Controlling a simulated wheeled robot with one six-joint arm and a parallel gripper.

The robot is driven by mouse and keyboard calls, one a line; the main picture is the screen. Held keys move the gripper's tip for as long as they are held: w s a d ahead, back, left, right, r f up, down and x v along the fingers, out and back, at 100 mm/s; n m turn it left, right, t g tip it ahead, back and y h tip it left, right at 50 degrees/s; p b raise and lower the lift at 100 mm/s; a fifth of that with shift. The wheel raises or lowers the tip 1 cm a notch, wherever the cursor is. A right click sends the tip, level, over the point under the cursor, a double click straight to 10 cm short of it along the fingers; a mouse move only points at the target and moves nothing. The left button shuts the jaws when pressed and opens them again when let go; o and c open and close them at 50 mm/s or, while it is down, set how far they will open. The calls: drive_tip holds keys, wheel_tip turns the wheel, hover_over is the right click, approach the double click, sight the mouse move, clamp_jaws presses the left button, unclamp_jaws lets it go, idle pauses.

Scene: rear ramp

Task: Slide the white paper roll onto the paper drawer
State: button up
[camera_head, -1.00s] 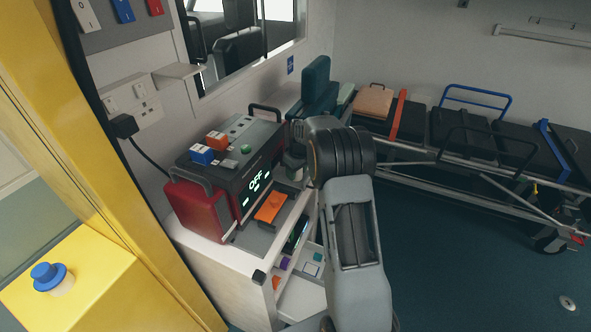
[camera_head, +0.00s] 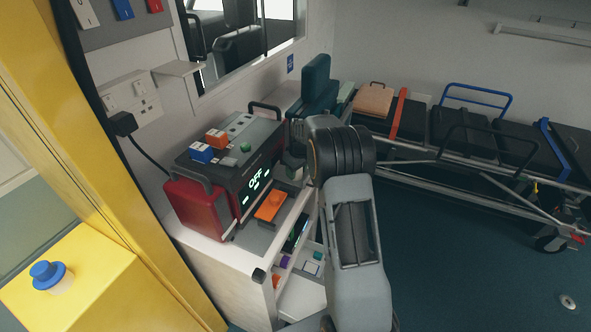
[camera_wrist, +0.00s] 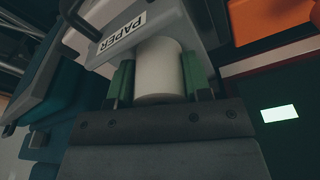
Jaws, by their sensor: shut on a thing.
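The white paper roll (camera_wrist: 160,72) shows in the wrist view between the two green fingers of my gripper (camera_wrist: 160,85), which is shut on it. The roll's far end meets the grey paper drawer (camera_wrist: 172,18), which carries a white "PAPER" label (camera_wrist: 123,34). I cannot tell how far the roll sits on the drawer. In the head view my arm hides the gripper tip, the roll and most of the drawer. The red and grey monitor (camera_head: 225,165) stands on the white cabinet, its screen reading "OFF".
An orange piece (camera_head: 270,205) lies in front of the monitor screen. Open shelves (camera_head: 300,275) with small items are below. A stretcher (camera_head: 470,135) runs along the back wall. A yellow post (camera_head: 95,140) stands at left.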

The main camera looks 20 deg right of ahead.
drive_tip(key=shift+f, duration=0.1)
drive_tip(key=o, duration=1)
wheel_tip(320, 180, up, 14)
drive_tip(key=s+b, duration=0.1)
drive_tip(key=shift+s+d, duration=0.35)
drive_tip(key=shift+d, duration=0.05)
